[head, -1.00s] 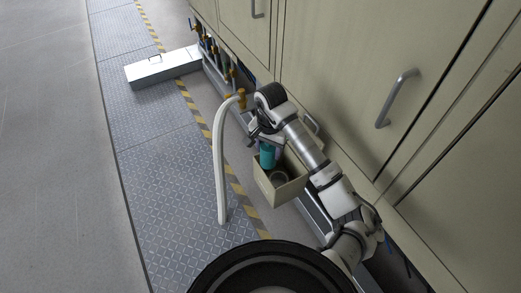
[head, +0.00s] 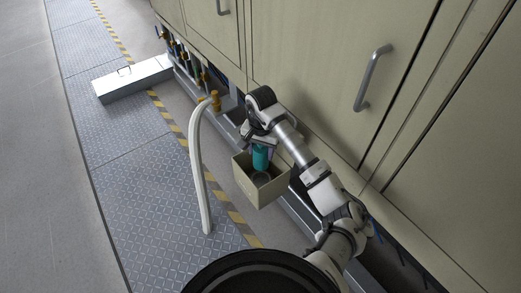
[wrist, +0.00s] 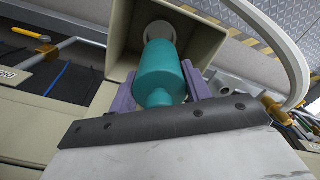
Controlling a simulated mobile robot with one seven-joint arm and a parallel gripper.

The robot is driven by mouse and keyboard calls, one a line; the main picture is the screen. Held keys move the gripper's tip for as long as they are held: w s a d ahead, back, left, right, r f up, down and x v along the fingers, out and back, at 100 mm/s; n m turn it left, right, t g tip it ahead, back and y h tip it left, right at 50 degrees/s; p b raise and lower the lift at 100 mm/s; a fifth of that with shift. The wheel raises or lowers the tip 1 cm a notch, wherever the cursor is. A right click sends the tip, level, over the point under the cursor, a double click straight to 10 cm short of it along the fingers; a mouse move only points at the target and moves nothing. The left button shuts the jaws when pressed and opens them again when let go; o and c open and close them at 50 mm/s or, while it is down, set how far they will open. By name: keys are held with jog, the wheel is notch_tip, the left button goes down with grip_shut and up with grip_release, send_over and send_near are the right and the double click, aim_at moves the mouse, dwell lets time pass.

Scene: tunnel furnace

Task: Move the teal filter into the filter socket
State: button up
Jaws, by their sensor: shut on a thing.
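The teal filter (head: 261,158) is a short teal cylinder, seen at the end of my arm in the head view. It fills the middle of the wrist view (wrist: 160,72), between the purple fingers of my gripper (wrist: 158,92). My gripper (head: 261,146) is shut on it. In the head view the filter overlaps the opening of a beige open-topped box (head: 262,193); how deep it is cannot be told. A grey round piece shows inside the box beyond the filter. I cannot make out a filter socket for certain.
A white hose (head: 199,170) arches up from the floor to a brass fitting (head: 215,100) left of the box. Several valves line the cabinet base. A long silvery box (head: 133,79) lies on the tread plate. Cabinet doors with a handle (head: 372,78) stand at right.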

jog(key=shift+f+b, duration=3.75)
jog(key=shift+f, duration=0.55)
jog(key=shift+f+b, duration=0.6)
jog(key=shift+b, duration=0.2)
jog(key=shift+f+b, duration=0.55)
jog(key=shift+b, duration=0.2)
jog(key=shift+f+b, duration=0.65)
jog(key=shift+b, duration=0.05)
jog(key=shift+f+b, duration=0.45)
jog(key=shift+b, duration=0.2)
